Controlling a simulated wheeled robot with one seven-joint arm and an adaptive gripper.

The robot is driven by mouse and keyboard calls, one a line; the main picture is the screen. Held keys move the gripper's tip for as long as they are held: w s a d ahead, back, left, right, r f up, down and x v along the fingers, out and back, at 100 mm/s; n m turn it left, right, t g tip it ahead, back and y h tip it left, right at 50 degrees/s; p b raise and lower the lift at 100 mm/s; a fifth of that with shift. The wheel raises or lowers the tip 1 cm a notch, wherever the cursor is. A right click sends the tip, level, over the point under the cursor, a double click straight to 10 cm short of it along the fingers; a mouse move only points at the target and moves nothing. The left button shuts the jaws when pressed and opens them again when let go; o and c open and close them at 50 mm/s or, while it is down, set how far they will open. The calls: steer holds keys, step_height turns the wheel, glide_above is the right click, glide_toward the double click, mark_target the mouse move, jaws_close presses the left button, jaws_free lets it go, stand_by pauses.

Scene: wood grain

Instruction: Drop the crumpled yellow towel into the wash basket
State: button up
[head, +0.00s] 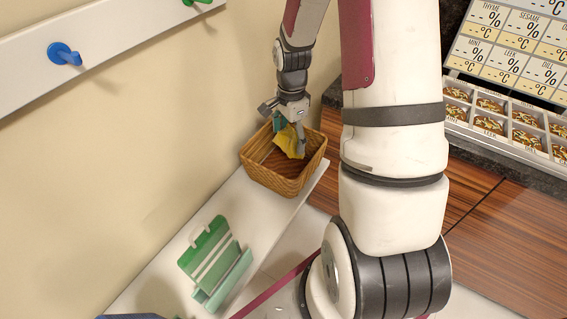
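The wash basket (259,177) is brown wicker and stands on a white shelf against the wall in the head view. The crumpled yellow towel (288,141) is at my gripper (290,141), inside the basket's outline near its back. My gripper points down and appears shut on the towel, with a grey finger showing on the right side of the cloth. A small teal patch shows at the left of the fingers. I cannot tell whether the towel touches the basket floor.
A green rack (215,262) stands on the white shelf (262,225) in front of the basket. A rail with a blue hook (64,54) is on the wall. A spice tray (510,120) sits on the right. My arm hides much of the middle.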

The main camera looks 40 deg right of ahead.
steer(key=o, duration=0.4)
step_height(320, 180, up, 12)
stand_by(0.6)
stand_by(0.3)
steer(key=s+a+r+n+t, duration=0.2)
steer(key=s+a+r+n, duration=0.5)
steer(key=a+r+n, duration=0.4)
steer(key=s+a+r+n+t, duration=0.3)
steer(key=s+a+n, duration=0.4)
steer(key=s, duration=0.3)
steer(key=shift+r+n, duration=0.75)
steer(key=shift+n, duration=0.05)
